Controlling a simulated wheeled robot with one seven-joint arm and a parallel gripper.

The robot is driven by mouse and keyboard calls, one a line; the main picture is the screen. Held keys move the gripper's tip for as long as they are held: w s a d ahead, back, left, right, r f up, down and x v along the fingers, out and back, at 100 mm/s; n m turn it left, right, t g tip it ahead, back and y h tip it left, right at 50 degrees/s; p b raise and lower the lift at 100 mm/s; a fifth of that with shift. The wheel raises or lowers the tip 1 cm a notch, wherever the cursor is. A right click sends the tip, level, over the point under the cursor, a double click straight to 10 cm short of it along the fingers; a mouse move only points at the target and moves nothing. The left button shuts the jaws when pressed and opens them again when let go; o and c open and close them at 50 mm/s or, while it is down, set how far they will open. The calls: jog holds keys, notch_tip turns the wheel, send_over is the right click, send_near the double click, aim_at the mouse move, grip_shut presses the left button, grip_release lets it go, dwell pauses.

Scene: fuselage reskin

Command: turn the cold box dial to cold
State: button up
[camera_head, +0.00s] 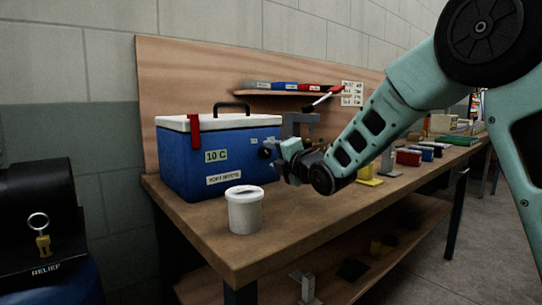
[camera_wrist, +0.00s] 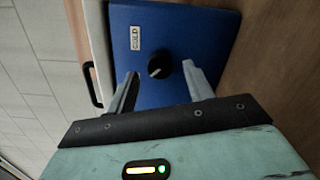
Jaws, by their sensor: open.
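The cold box (camera_head: 200,165) is blue with a white lid, a black handle and a red latch, and stands on the workbench at the left. The dial (camera_wrist: 159,68) is a black round knob with a light pointer mark on the box's side face. A "COLD" label (camera_wrist: 136,38) sits near it in the wrist view. My gripper (camera_wrist: 160,80) is open, with one finger on each side of the dial; I cannot tell whether they touch it. In the head view my gripper (camera_head: 276,152) is at the box's right side and largely hides the dial.
A white lidded tub (camera_head: 245,209) stands on the workbench (camera_head: 285,222) in front of the box. A grey clamp-like part (camera_head: 300,124) stands behind my gripper. A shelf with coloured items (camera_head: 290,88) hangs on the back board. Several small coloured blocks lie farther right.

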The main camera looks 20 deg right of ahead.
jog(key=shift+x, duration=0.85)
jog(key=c, duration=1)
